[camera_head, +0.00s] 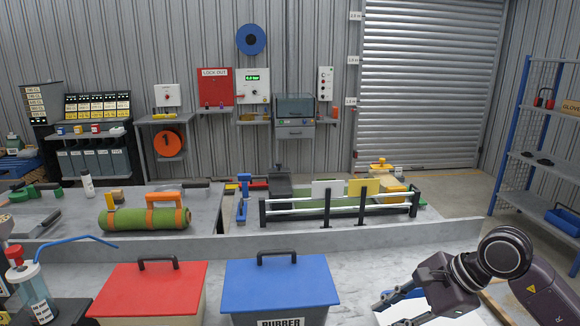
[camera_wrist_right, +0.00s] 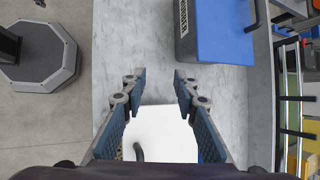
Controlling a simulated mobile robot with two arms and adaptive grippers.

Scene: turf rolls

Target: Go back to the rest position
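My right gripper (camera_head: 392,306) is at the lower right of the head view, over the grey bench. In the right wrist view its two fingers (camera_wrist_right: 159,75) are apart, with bare bench showing between the tips. A white flat-topped thing (camera_wrist_right: 160,128) lies below and between the fingers, with a dark curved piece on it. I cannot tell whether the fingers touch it. It is mostly hidden by the gripper in the head view. My left gripper is not in view.
A blue-lidded bin (camera_head: 280,282) marked "RUBBER" and a red-lidded bin (camera_head: 150,288) stand on the near bench (camera_head: 375,250). A green roll with orange straps (camera_head: 145,217) lies on the table behind, beside a rail rack (camera_head: 338,203). Blue shelving (camera_head: 545,150) stands right.

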